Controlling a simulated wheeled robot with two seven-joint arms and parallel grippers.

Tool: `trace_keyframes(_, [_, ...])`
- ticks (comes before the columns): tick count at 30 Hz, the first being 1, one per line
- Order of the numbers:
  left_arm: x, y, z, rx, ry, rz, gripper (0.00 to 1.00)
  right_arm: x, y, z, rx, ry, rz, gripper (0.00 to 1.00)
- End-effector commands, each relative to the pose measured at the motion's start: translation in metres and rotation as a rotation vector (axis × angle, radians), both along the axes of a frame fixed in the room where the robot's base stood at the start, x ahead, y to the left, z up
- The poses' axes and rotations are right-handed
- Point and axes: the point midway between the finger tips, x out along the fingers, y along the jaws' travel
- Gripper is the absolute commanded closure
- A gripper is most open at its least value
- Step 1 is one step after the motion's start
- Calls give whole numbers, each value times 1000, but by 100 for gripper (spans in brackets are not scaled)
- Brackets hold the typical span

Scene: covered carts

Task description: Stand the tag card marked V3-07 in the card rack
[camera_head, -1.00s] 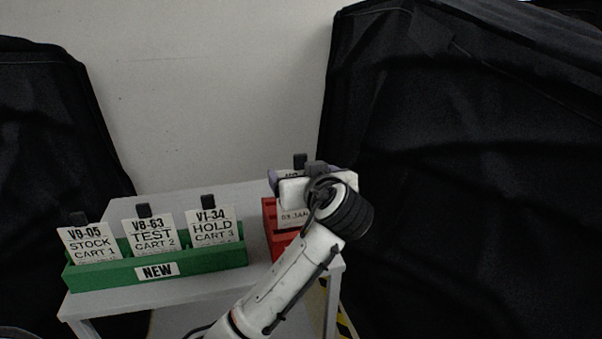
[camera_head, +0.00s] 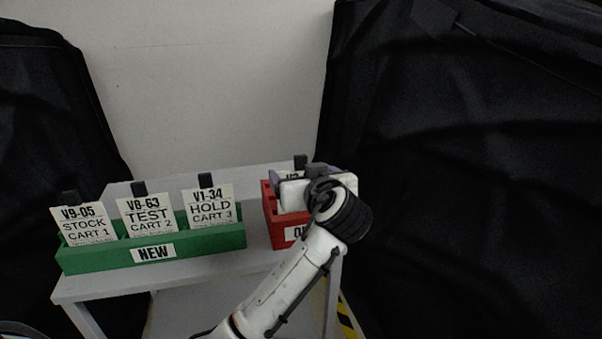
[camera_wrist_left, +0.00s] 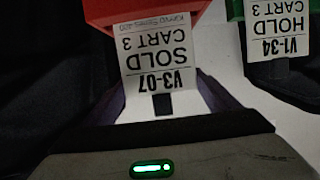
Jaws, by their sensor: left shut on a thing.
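The tag card marked V3-07 (camera_wrist_left: 158,60), white with "SOLD CART 3", shows upside down in the left wrist view. Its black clip (camera_wrist_left: 163,104) is between the fingers of my left gripper (camera_wrist_left: 165,101), which is shut on it. In the head view the card (camera_head: 291,175) is mostly hidden behind my left gripper (camera_head: 313,184). It is at the red card rack (camera_head: 271,214), whose label is partly covered by my arm. In the wrist view the card's lower end meets the red rack's edge (camera_wrist_left: 145,10); I cannot tell how deep it sits. My right gripper is out of view.
A green rack (camera_head: 90,260) labelled NEW, left of the red one, holds cards V9-05 (camera_head: 83,226), V8-63 (camera_head: 147,216) and V1-34 (camera_head: 209,207). Both racks stand on a light cart top (camera_head: 200,268). Black covers hang left and right (camera_head: 470,180).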

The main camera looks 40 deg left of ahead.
Motion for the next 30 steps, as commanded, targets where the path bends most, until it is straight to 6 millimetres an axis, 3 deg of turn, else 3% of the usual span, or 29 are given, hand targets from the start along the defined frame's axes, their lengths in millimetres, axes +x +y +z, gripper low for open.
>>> trace_keyframes(30, [0, 0, -22, 0, -1, 1, 40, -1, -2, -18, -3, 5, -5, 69])
